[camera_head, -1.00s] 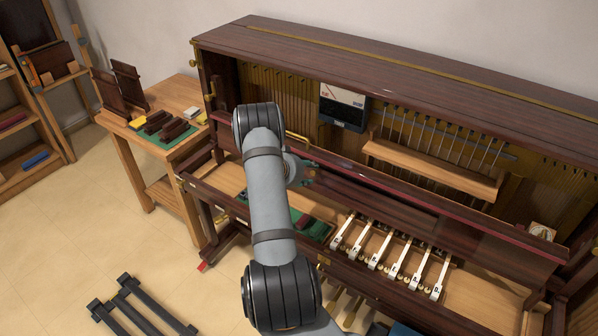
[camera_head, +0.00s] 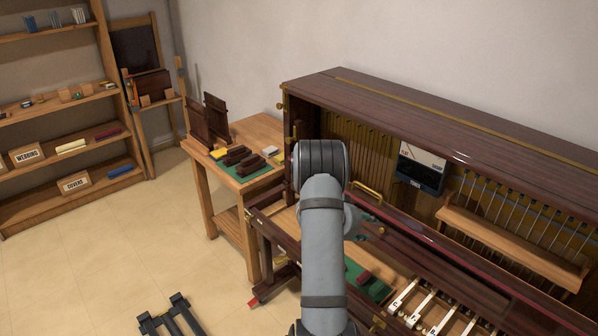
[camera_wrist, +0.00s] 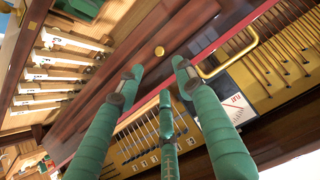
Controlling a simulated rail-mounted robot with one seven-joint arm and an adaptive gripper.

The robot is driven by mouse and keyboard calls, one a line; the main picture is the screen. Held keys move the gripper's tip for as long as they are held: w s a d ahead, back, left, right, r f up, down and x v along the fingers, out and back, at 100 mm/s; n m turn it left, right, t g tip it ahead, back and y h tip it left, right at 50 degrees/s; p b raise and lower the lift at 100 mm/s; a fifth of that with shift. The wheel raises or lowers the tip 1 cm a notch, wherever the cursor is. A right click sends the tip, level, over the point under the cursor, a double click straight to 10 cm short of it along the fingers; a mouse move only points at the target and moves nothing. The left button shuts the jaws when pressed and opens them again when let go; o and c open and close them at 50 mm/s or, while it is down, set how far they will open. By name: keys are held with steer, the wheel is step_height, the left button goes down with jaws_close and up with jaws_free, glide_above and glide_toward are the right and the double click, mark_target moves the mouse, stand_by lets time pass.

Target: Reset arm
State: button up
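My arm stands raised in the middle of the head view, in front of the opened upright piano (camera_head: 420,105). My gripper (camera_wrist: 158,82) shows in the wrist view as green fingers with their tips apart and nothing between them. In the head view only a small green part of it shows to the right of my arm, and the rest is hidden. The wrist view looks at the piano's dark wood rail, with white keys (camera_wrist: 45,87) at the left and a brass handle (camera_wrist: 230,55) at the upper right. The keys (camera_head: 433,310) also show at the lower right of the head view.
A wooden side table (camera_head: 262,133) with dark blocks (camera_head: 238,157) on a green mat stands left of the piano. A shelf (camera_head: 62,105) is at the far left. A dark frame (camera_head: 172,318) lies on the floor. A gauge box (camera_head: 420,168) sits inside the piano.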

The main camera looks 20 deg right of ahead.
mark_target(381, 230)
steer(key=shift+d+f, duration=0.1)
steer(key=x, duration=1.1)
steer(key=shift+w+d+f, duration=0.1)
steer(key=shift+d+f, duration=0.15)
steer(key=shift+d, duration=0.05)
steer(key=shift+f, duration=0.25)
steer(key=shift+r+b, duration=0.15)
steer(key=shift+b, duration=0.2)
